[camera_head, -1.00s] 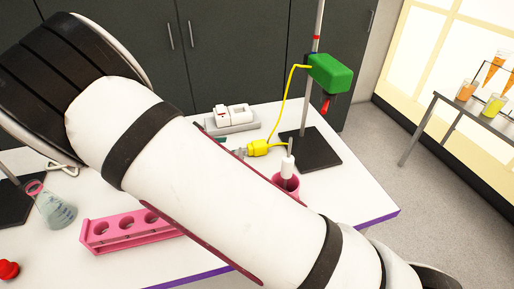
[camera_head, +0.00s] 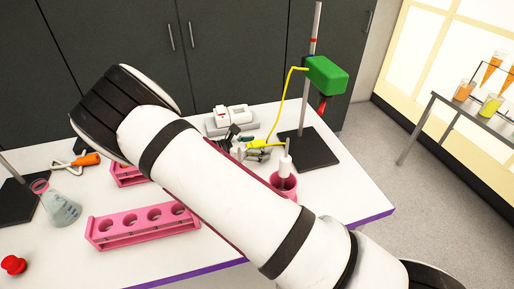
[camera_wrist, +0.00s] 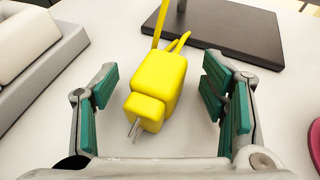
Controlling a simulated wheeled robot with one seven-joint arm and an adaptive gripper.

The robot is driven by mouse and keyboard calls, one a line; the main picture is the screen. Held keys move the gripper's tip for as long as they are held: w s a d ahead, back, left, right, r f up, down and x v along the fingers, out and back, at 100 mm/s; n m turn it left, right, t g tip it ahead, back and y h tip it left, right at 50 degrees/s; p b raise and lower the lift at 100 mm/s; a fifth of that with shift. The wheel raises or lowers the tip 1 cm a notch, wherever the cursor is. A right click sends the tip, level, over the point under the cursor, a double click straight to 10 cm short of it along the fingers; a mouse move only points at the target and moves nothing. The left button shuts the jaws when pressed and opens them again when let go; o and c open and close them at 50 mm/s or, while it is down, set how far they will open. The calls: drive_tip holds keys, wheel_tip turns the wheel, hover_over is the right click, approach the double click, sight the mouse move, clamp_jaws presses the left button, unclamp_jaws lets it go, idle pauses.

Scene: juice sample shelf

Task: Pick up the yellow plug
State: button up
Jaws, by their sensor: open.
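The yellow plug (camera_wrist: 157,85) lies on the white table in the wrist view, its metal prongs toward my gripper and its yellow cord running away from it. My gripper (camera_wrist: 169,96) is open, with one green-padded finger on each side of the plug; neither finger appears to touch it. In the head view, the plug (camera_head: 258,144) shows as a small yellow patch at my gripper (camera_head: 248,150), partly hidden by the fingers. Its cord rises to a green box (camera_head: 327,75) on a metal stand.
A black stand base (camera_head: 309,149) lies just beyond the plug, and a white-and-grey device (camera_wrist: 35,60) is on the left. A pink cup (camera_head: 284,186) with a white item stands close to my gripper. Pink racks (camera_head: 140,226) and a flask (camera_head: 60,207) are further left.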

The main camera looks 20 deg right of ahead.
drive_tip(key=shift+d, duration=0.1)
drive_tip(key=shift+c, duration=0.2)
drive_tip(key=c, duration=1.4)
drive_tip(key=shift+c, duration=0.2)
drive_tip(key=shift+r, duration=0.1)
